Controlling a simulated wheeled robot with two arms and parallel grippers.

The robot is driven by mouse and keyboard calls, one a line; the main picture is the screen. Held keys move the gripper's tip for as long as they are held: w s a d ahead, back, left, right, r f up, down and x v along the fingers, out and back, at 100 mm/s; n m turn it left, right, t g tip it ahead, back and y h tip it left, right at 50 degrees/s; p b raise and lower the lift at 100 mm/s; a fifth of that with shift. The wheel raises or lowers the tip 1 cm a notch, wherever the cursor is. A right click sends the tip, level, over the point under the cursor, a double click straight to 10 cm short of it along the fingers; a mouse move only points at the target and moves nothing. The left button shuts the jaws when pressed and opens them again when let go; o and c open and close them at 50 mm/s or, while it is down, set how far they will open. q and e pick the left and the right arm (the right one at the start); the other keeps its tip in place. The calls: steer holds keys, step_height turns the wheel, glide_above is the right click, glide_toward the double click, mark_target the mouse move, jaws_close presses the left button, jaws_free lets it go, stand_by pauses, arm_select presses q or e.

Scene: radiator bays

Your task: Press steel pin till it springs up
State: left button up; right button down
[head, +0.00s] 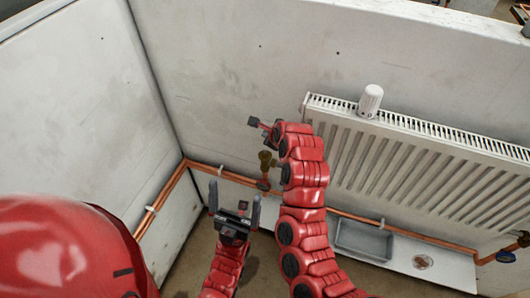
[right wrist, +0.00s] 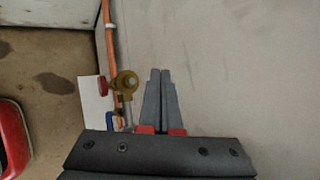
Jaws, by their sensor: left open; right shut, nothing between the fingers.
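A brass valve (head: 265,160) stands on the copper pipework left of the radiator. In the right wrist view the valve (right wrist: 126,82) shows its round end toward the camera, with a paler spot in the middle. The steel pin is too small to tell apart there. My right gripper (head: 254,122) is shut and empty, above and slightly left of the valve in the head view. In the right wrist view its closed fingertips (right wrist: 160,74) are just right of the valve, apart from it in the picture. My left gripper (head: 235,200) is open and empty, lower left of the valve.
A white radiator (head: 420,165) hangs at the right, with a white valve head (head: 371,100) on its top edge. Copper pipes (head: 165,193) run along both walls.

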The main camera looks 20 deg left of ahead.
steer(key=b, duration=0.2)
glide_above(267, 156)
step_height(267, 156, down, 6)
steer(key=shift+r, duration=0.1)
stand_by(1.9)
steer(key=shift+f, duration=0.35)
steer(key=shift+f, duration=0.4)
stand_by(0.5)
steer(key=shift+r, duration=0.8)
steer(key=shift+r+p, duration=1.05)
steer(key=shift+r, duration=1.45)
